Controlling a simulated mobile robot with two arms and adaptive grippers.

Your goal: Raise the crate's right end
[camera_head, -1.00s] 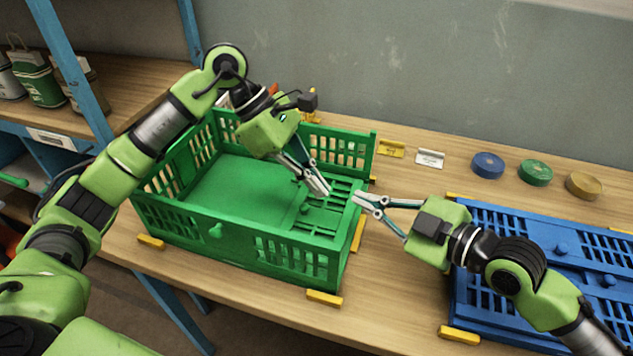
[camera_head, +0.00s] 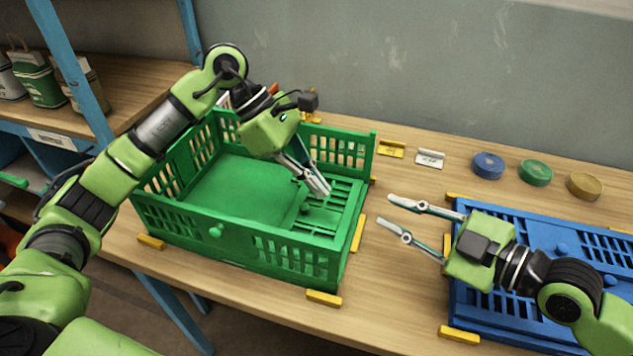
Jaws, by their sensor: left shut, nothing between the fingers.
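The green crate (camera_head: 215,232) stands on the wooden table with its left, back and front walls upright. Its right end panel (camera_head: 330,212), slotted, lies folded down inside over the crate floor. My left gripper (camera_head: 322,190) reaches down into the crate, shut and empty, with its tips at or just above the folded right end panel; I cannot tell whether they touch. My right gripper (camera_head: 385,210) is open and empty, outside the crate to the right of its right end, apart from it.
A folded blue crate (camera_head: 470,305) lies at the right, under my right arm. Yellow corner blocks (camera_head: 324,298) sit around both crates. Blue (camera_head: 488,165), green (camera_head: 535,172) and tan (camera_head: 584,186) discs stand along the back. Bare table lies between the crates.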

